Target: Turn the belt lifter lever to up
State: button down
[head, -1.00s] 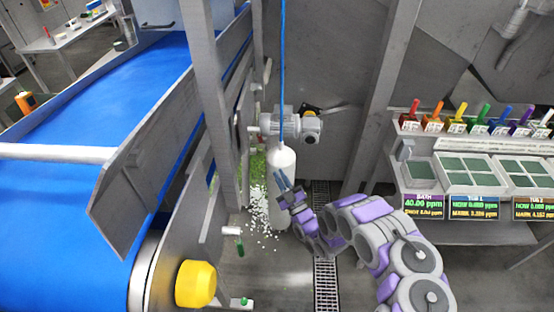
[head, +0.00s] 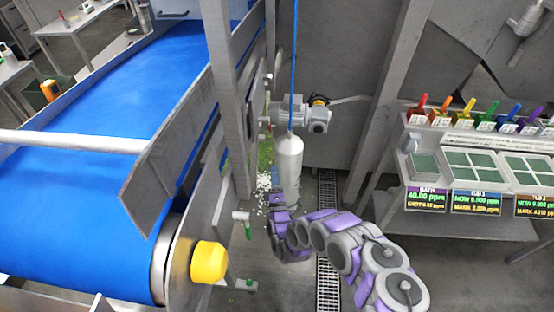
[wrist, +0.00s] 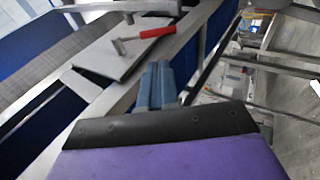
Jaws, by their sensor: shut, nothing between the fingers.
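A small lever with a pale hub and a green grip (head: 249,232) sticks out from the side of the conveyor frame in the head view, its grip hanging down. A lever with a red grip (wrist: 156,33) and a metal hub shows on a grey plate in the wrist view. I cannot tell which is the belt lifter lever. My gripper (wrist: 157,70) is shut and empty, its blue fingers below the red grip in the picture and apart from it. In the head view my gripper (head: 277,201) is right of the green-grip lever, in front of the white cylinder.
The blue conveyor belt (head: 110,110) fills the left, with a yellow knob (head: 209,262) on its near end. A white cylinder (head: 288,165) hangs by a motor (head: 314,121). A bench (head: 470,220) with trays stands right. A floor drain (head: 328,285) runs between.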

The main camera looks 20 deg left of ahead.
aim_at(271, 130)
jog(key=b+x, duration=0.2)
jog(key=x, duration=1.1)
jog(key=shift+w+a+r, duration=0.1)
jog(key=shift+w+r, duration=0.15)
jog(key=shift+w+b, duration=0.15)
jog(key=shift+b, duration=0.2)
jog(key=shift+w+f+b+x, duration=0.1)
jog(key=shift+b+x, duration=0.5)
jog(key=shift+x, duration=0.1)
jog(key=shift+w+f+b+x, duration=0.1)
jog(key=shift+f+b+x, duration=0.05)
jog(key=shift+b+x, duration=0.5)
jog(key=shift+w+a+r+b, duration=0.1)
jog(key=shift+w+r+b, duration=0.1)
jog(key=shift+w+r, duration=0.25)
jog(key=shift+w+a+r+b, duration=0.15)
jog(key=shift+w+r, duration=0.1)
jog(key=shift+w, duration=0.35)
jog(key=shift+w+r, duration=0.5)
jog(key=shift+r, duration=0.05)
